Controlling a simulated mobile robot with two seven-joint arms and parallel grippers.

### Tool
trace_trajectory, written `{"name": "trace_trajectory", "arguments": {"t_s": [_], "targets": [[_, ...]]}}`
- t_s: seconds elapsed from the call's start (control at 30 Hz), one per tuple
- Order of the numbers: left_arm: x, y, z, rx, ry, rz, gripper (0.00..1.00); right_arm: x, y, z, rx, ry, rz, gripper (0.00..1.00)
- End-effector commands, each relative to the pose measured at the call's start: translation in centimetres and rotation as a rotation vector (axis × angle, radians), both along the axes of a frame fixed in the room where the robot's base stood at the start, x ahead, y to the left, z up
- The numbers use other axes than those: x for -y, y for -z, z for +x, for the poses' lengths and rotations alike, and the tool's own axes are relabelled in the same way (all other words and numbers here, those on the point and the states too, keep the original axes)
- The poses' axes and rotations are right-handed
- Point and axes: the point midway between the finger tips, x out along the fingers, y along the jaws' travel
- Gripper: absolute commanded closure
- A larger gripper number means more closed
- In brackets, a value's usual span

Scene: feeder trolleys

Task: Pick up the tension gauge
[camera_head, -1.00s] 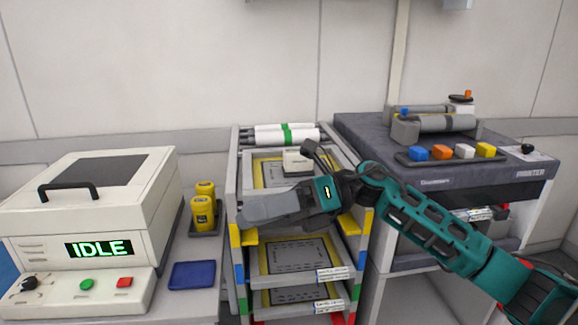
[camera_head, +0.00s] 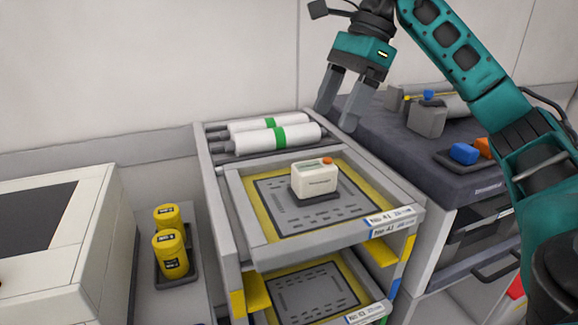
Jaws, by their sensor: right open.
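The tension gauge (camera_head: 314,181) appears to be the small cream box with an orange button and a small display on its top. It sits upright on the stencil frame in the top level of the trolley (camera_head: 262,252), near the middle. My right gripper (camera_head: 336,118) is open and empty, fingers pointing down. In the picture it is above and slightly right of the box, apart from it, over the back right of the trolley. My left gripper is not in view.
White rolls with green bands (camera_head: 278,138) lie at the trolley's back. Yellow canisters (camera_head: 170,254) stand in a dark tray at left, beside a cream machine (camera_head: 60,240). The dark-topped printer (camera_head: 400,150) at right carries blue and orange blocks.

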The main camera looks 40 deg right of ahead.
Motion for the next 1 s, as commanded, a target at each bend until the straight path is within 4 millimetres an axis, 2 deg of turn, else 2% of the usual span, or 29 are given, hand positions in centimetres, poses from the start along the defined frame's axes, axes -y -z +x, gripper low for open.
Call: {"name": "trace_trajectory", "arguments": {"t_s": [0.13,0.23,0.37,0.67,0.9,1.0], "targets": [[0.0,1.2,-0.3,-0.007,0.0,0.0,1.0,-0.3,1.3,0.1,-0.002,0.0,-0.004,0.23],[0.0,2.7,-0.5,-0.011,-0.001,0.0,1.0,-1.0,3.3,0.3,-0.003,-0.003,-0.002,0.23],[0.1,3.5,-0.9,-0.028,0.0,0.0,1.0,-1.8,5.3,0.5,-0.003,-0.001,-0.004,0.23],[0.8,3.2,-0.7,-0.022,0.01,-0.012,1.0,-2.8,7.7,0.8,-0.002,0.002,-0.003,0.23],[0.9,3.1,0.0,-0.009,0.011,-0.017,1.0,-3.6,11.1,1.1,-0.003,0.0,-0.003,0.23],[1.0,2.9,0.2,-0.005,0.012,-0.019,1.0,-4.0,11.9,1.3,-0.001,0.0,-0.004,0.23]]}}
